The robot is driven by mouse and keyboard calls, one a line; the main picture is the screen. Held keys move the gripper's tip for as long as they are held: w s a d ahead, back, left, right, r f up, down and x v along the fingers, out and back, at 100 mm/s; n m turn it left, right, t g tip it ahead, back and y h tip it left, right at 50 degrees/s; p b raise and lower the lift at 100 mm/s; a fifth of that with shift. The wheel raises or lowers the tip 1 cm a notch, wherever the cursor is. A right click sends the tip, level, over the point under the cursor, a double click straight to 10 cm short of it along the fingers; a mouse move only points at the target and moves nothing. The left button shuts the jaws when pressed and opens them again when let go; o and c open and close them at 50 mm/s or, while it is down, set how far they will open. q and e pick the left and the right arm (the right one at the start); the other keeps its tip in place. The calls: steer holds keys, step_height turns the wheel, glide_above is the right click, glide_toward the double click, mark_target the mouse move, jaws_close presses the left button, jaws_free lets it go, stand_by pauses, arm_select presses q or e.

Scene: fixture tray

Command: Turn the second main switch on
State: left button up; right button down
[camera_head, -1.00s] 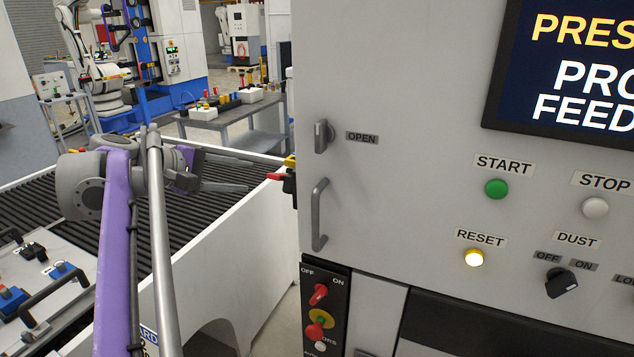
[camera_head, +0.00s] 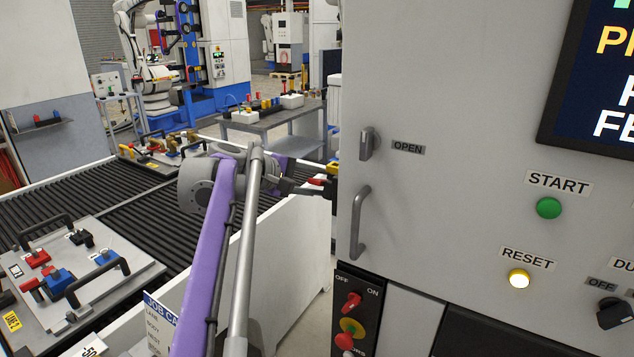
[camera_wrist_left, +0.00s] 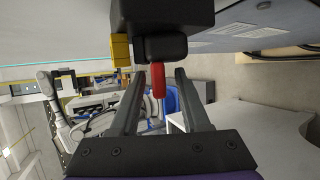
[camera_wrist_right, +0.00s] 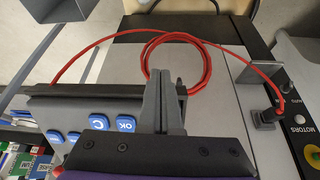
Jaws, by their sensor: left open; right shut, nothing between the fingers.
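A red switch lever (camera_head: 316,182) with a yellow part (camera_head: 333,168) sticks out from the far left side of the grey machine cabinet (camera_head: 450,80). In the left wrist view the red lever (camera_wrist_left: 158,80) hangs from a black housing (camera_wrist_left: 160,47), between the fingers. My left gripper (camera_head: 308,178) is open around the lever, with gaps on both sides. A red rotary switch (camera_head: 352,301) marked OFF and ON sits on the black lower front panel. My right gripper (camera_wrist_right: 160,75) is shut and empty, seen only in the right wrist view.
A cabinet door handle (camera_head: 358,222) and an OPEN knob (camera_head: 368,144) are right of my left arm. A roller conveyor (camera_head: 120,205) bears a fixture tray (camera_head: 100,290). A red cable coil (camera_wrist_right: 178,62) and a box with blue buttons (camera_wrist_right: 85,105) are by my right gripper.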

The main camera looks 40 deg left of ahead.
arm_select(q)
steer(key=shift+c, duration=0.3)
jaws_close()
